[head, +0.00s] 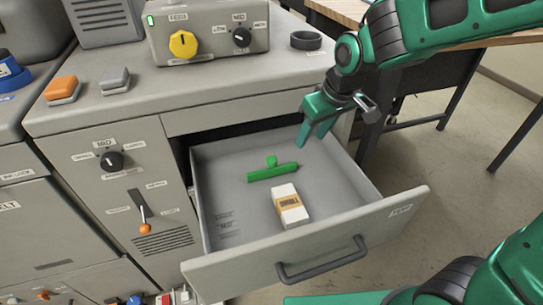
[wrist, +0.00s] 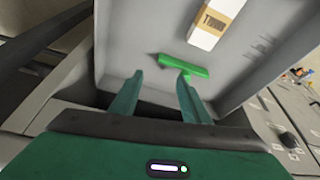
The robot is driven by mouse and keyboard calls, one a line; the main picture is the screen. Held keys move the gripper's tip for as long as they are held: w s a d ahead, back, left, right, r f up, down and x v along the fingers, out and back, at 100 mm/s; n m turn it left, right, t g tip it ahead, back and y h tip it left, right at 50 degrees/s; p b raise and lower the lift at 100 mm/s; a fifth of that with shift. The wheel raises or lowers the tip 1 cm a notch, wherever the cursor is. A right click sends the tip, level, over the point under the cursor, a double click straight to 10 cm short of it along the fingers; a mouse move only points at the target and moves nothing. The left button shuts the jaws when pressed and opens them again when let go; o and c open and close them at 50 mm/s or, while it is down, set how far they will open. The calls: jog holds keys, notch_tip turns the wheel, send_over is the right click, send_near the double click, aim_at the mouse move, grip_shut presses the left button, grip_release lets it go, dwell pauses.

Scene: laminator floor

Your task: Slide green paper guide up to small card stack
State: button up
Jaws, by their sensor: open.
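The green paper guide (head: 272,172) is a bar with a round knob, lying in the open grey drawer (head: 350,185). The small card stack (head: 290,205) is a white block with a tan band marked SMALL, in front of the guide with a small gap between them. The wrist view also shows the guide (wrist: 184,66) and the stack (wrist: 215,22). My gripper (head: 315,128) is open and empty above the drawer's back right part. In the wrist view its two fingers (wrist: 158,95) are apart, with the guide beyond the right fingertip, not between them.
The drawer front with its dark handle (head: 322,260) and the side walls bound the space. The cabinet top (head: 200,85) overhangs the back, with a control box, a yellow knob (head: 183,44) and a dark ring (head: 306,40). The drawer floor right of the stack is clear.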

jog(key=n, duration=0.2)
send_near(272, 159)
jog(key=shift+y, duration=0.4)
jog(key=x, duration=0.8)
jog(key=shift+w+d+f, duration=0.15)
jog(key=shift+d+f, duration=0.15)
jog(key=shift+d, duration=0.05)
grip_shut()
